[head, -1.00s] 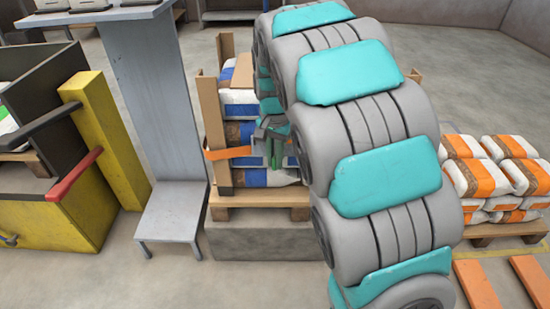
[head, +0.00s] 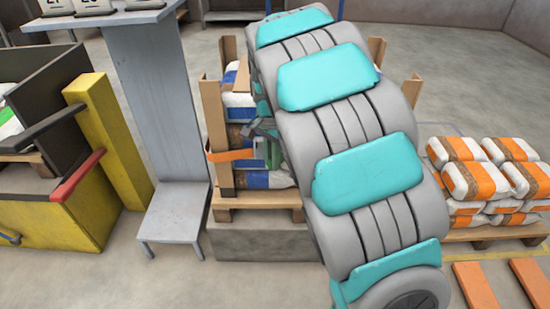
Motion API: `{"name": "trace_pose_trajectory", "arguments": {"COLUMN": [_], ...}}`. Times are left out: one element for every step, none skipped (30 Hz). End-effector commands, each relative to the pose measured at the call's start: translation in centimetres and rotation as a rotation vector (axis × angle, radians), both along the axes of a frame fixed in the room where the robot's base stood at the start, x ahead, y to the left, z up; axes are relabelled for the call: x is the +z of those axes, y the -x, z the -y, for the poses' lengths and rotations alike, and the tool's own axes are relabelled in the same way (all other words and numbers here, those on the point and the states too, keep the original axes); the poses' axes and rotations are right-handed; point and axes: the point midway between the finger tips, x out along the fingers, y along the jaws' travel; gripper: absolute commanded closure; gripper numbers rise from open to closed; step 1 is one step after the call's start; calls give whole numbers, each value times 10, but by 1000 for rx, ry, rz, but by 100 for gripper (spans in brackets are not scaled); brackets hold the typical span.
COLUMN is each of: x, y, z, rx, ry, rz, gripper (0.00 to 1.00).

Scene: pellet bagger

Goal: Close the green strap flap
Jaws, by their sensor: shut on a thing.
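The green strap flap (head: 273,152) shows as a small green piece at the right end of an orange strap (head: 232,155), in front of the stacked bags. My gripper (head: 264,134) is at the flap and shut on it. My grey and teal arm covers the area just right of the flap, so its hinge side and exact angle cannot be told. The orange strap runs left from the flap to a wooden corner post (head: 217,135).
The blue and white bags (head: 265,180) stand on a wooden pallet (head: 255,203) over a concrete block. A grey metal stand (head: 165,95) and a yellow bin (head: 75,215) are at left. Orange and white bags (head: 475,180) lie on a pallet at right.

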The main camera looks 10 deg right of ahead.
Motion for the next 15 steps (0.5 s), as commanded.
{"name": "trace_pose_trajectory", "arguments": {"x": [2, 2, 2, 2, 2, 2, 2, 2, 2, 2, 2, 2, 2, 2, 2], "y": [-2, -3, -4, -5, -6, -8, -8, -9, -10, -11, -12, -13, -14, -14, -15], "z": [-1, -1, -2, -3, -3, -4, -5, -5, -6, -6, -7, -7, -7, -7, -8], "rx": [-37, -63, -94, -117, -139, -168, -190, -209, -234, -253, -270, -292, -306, -320, -336], "ry": [2, 1, 1, 1, 1, 1, 1, 1, 2, 2, 1, 1, 1, 1, 0], "rz": [-1, 0, 0, 0, -1, -1, 0, 0, 0, 0, 1, 1, 1, 1, 1], "gripper": [100, 100, 100, 100, 100, 100, 100, 100, 100, 100, 100, 100, 100, 100, 100]}}
